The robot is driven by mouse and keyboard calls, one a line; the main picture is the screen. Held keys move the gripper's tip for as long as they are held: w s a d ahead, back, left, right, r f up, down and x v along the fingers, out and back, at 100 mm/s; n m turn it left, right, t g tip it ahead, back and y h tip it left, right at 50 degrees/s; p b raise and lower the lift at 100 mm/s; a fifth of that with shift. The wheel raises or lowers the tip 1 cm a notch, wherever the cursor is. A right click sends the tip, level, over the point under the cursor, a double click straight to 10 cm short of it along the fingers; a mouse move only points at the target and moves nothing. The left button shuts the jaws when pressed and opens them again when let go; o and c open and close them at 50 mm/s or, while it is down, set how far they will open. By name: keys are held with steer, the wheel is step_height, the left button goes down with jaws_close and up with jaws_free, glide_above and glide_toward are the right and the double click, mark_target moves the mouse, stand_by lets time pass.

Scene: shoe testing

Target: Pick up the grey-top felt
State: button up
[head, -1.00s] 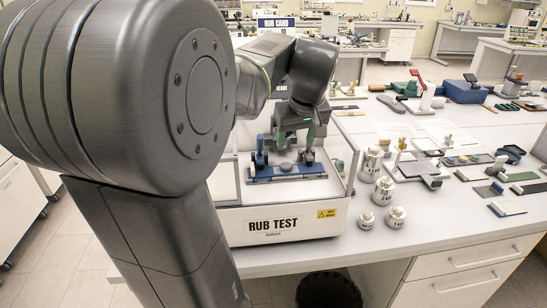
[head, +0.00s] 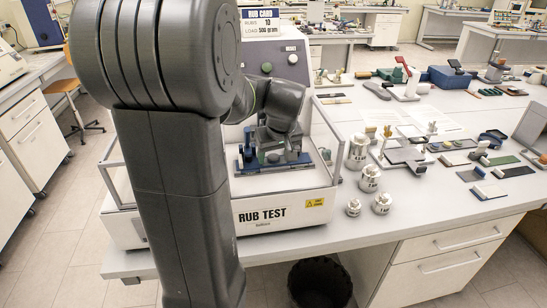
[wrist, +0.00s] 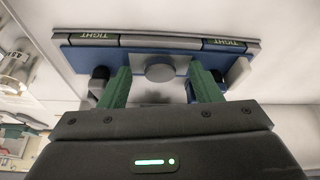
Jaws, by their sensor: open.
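A round grey-topped piece, which looks like the grey-top felt (wrist: 160,68), sits by the blue holder (wrist: 135,58) in the wrist view. The holder has two dark bars marked TIGHT along its far side. My gripper (wrist: 161,82) is open, with one green finger at the left of the grey top and one at the right. A gap shows on both sides, and the lower part of the piece is hidden. In the head view my gripper (head: 272,157) is low over the blue holder (head: 247,166) inside the rub tester (head: 290,210); my arm hides part of it.
Clear walls surround the tester's bed. Metal weights (head: 369,178) stand just right of it. Several pads and small tools (head: 488,190) lie farther right on the white bench (head: 440,210). A black bin (head: 318,283) is below the bench edge.

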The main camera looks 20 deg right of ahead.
steer(key=c, duration=1.1)
steer(key=shift+o, duration=0.2)
steer(key=shift+r, duration=0.2)
